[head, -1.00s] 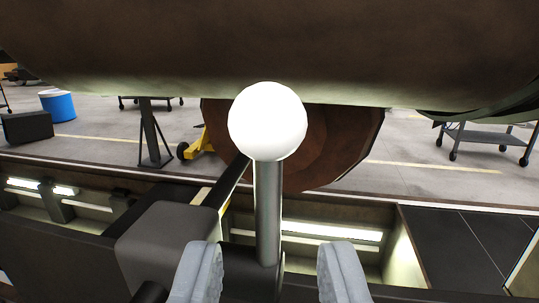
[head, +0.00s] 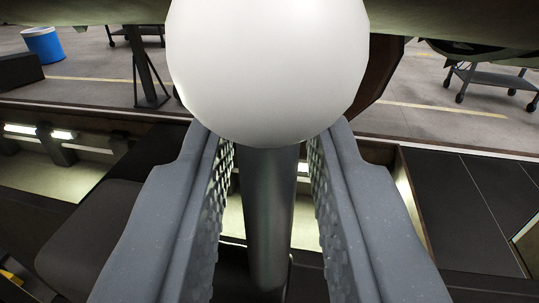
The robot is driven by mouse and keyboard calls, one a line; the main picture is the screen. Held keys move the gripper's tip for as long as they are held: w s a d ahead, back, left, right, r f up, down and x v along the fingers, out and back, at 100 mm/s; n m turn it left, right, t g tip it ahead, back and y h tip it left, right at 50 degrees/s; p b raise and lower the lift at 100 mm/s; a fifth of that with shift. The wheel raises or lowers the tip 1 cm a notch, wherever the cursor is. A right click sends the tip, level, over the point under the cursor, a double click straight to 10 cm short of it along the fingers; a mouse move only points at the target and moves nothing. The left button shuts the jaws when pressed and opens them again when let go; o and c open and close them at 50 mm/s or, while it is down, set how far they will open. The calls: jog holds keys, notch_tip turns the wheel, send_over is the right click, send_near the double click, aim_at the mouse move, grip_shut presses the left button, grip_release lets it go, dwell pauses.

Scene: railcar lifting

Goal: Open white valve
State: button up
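The white valve shows as a large white ball knob (head: 268,68) on top of a grey metal stem (head: 268,215) at the middle of the head view. The stem runs down and stands roughly upright. My gripper (head: 270,165) is open, with one grey textured finger on each side of the stem just below the ball. A gap shows between each finger and the stem. The ball hides the fingertips in part.
A dark box-shaped housing (head: 95,235) lies left of the stem. The dark railcar underside (head: 110,10) spans the top. Behind are a lit pit, a dark panel (head: 465,205) at right, a wheeled cart (head: 490,80) and a blue barrel (head: 43,45).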

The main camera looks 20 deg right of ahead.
grip_shut()
jog(key=shift+d+r, duration=0.1)
jog(key=shift+d, duration=0.05)
jog(key=shift+f, duration=0.2)
